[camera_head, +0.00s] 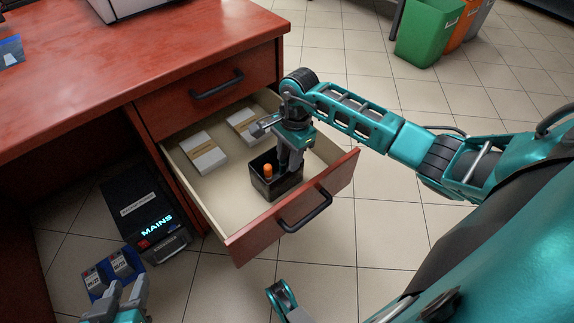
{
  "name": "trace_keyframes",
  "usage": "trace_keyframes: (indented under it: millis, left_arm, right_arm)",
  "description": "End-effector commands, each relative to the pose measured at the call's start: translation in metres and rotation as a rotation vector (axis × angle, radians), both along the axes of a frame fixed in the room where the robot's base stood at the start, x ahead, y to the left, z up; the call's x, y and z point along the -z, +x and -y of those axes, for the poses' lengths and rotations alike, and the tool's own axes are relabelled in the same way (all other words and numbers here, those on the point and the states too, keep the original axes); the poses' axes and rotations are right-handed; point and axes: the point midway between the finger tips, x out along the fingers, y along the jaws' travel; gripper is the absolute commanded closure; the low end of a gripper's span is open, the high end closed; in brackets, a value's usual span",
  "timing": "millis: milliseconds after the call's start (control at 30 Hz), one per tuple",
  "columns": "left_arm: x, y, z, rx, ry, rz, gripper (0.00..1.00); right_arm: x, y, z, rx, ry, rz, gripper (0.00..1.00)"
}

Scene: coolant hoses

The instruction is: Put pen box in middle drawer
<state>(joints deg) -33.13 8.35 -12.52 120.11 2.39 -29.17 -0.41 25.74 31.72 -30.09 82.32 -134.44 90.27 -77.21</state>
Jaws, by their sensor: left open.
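The pen box (277,184) is a small black open-topped box with an orange-topped item in it. It is inside the open drawer (225,187), near its front right. This drawer sits below a shut top drawer (208,91); anything lower is hidden. My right gripper (291,168) points down at the pen box's back wall, its fingers touching or overlapping it; whether they are closed on the wall is unclear. My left gripper (128,294) is open and empty at the bottom left, well away from the pen box.
Two white banded stacks (203,152) lie at the back of the drawer. A dark unit marked MAINS (148,212) and a blue holder (112,272) with labelled blocks are left of the drawer. The red desk top (110,60) is above. Bins (428,32) stand far off on open tiled floor.

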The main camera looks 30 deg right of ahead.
Motion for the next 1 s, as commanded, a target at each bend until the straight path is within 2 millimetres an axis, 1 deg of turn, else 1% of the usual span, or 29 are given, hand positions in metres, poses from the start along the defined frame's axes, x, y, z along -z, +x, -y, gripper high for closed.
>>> trace_keyframes:
  millis: [33,100,200,300,1000]
  left_arm:
    - [-0.003,-0.001,-0.001,-0.001,0.003,-0.002,0.58]
    - [-0.003,-0.002,-0.002,-0.001,0.005,-0.004,0.58]
    - [-0.002,-0.004,-0.002,-0.002,0.006,-0.006,0.58]
    - [-0.001,-0.005,-0.003,-0.002,0.007,-0.007,0.58]
    - [-0.001,-0.006,-0.003,-0.001,0.007,-0.009,0.58]
  right_arm:
    - [-0.013,0.000,0.002,-0.001,-0.003,0.001,0.66]
    - [-0.024,0.001,0.003,-0.002,-0.001,0.001,0.66]
    - [-0.034,0.001,0.005,0.000,-0.002,0.000,0.66]
    - [-0.040,0.000,0.005,-0.001,0.001,-0.001,0.66]
    - [-0.041,0.000,0.005,0.000,0.001,-0.002,0.66]
